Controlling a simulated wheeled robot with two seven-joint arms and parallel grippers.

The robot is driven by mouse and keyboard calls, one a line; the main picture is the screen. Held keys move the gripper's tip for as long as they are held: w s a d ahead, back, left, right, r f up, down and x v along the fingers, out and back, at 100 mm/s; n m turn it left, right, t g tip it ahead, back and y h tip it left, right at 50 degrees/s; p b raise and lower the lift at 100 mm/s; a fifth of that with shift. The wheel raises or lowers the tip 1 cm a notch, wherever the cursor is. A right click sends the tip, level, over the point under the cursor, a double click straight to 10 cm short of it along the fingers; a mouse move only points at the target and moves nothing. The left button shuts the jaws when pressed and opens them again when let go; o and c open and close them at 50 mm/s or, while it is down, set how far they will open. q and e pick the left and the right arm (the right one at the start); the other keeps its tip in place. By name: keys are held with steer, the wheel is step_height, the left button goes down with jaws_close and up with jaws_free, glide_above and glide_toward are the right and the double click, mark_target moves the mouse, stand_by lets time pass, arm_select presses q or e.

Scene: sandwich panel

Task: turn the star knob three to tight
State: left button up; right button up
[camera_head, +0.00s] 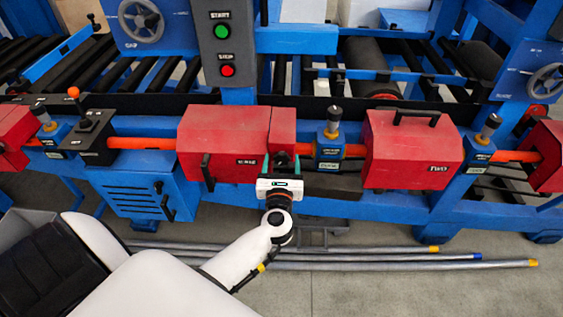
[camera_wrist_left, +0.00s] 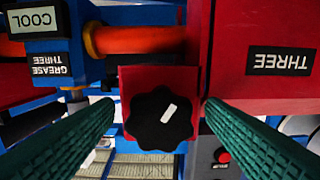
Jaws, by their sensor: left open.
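The star knob three is a black lobed knob (camera_wrist_left: 146,128) with a white mark slanting up to the right, in the left wrist view. It sits on a small red plate (camera_wrist_left: 133,78) beside the red housing (camera_wrist_left: 245,25) labelled THREE. My left gripper (camera_head: 285,162) is open at the red housings in the middle of the head view. In the wrist view its green ribbed fingers (camera_wrist_left: 160,103) are on either side of the knob, with visible gaps. I cannot tell how deep they reach. In the head view the knob is hidden by the gripper. My right gripper is not in view.
A blue block with a GREASE THREE label (camera_wrist_left: 47,65) stands beside an orange bar (camera_wrist_left: 140,40). Another red housing with a black handle (camera_head: 415,160) is to the right. A START/STOP panel (camera_head: 222,48) rises behind. Long pipes (camera_head: 380,265) lie on the floor.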

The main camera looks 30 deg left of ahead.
arm_select(q)
steer(key=shift+c, duration=0.6)
steer(key=c, duration=0.9)
